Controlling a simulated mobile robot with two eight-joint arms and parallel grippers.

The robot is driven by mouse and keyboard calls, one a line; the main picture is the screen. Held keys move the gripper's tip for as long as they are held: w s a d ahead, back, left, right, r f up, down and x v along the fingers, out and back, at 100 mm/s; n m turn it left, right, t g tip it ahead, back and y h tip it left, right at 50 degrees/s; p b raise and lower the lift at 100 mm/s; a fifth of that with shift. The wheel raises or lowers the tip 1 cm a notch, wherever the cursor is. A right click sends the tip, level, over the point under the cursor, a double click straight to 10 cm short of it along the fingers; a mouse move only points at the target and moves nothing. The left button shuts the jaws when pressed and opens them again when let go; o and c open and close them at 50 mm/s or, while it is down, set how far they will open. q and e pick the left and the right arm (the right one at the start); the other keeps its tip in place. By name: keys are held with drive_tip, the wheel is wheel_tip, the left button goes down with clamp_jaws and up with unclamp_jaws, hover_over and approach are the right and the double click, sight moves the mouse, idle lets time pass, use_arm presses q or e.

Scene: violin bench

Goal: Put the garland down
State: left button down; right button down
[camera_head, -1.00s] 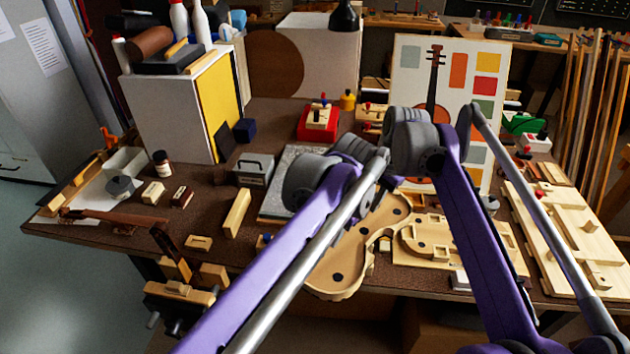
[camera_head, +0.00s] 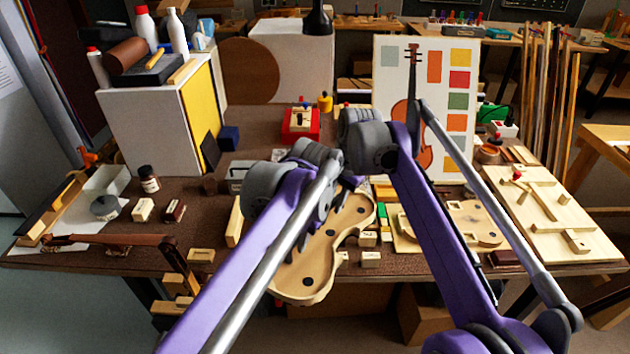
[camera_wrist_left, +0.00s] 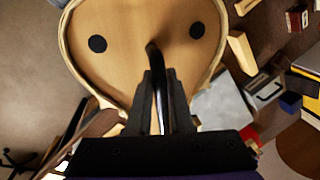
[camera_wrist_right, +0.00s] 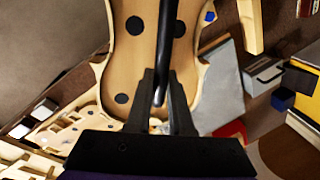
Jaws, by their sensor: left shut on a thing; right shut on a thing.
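The garland (camera_head: 322,255) is a pale wooden violin-shaped frame with dark round spots. It lies flat or nearly flat across the bench's front edge, below my arms. Its far part is hidden behind my left arm. I cannot tell whether the garland touches the bench.
The workbench (camera_head: 110,258) holds small blocks around the garland. A bar of pale wood (camera_head: 235,222) stands to its left, and a pale board with wooden parts (camera_head: 560,215) lies at the right. A white cabinet (camera_head: 150,130) and a violin chart (camera_head: 390,75) are behind.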

sight(342, 217)
use_arm(q)
drive_tip(key=shift+a, duration=0.2)
use_arm(e)
drive_tip(key=shift+s+a, duration=0.1)
drive_tip(key=shift+a, duration=0.1)
drive_tip(key=shift+d, duration=0.1)
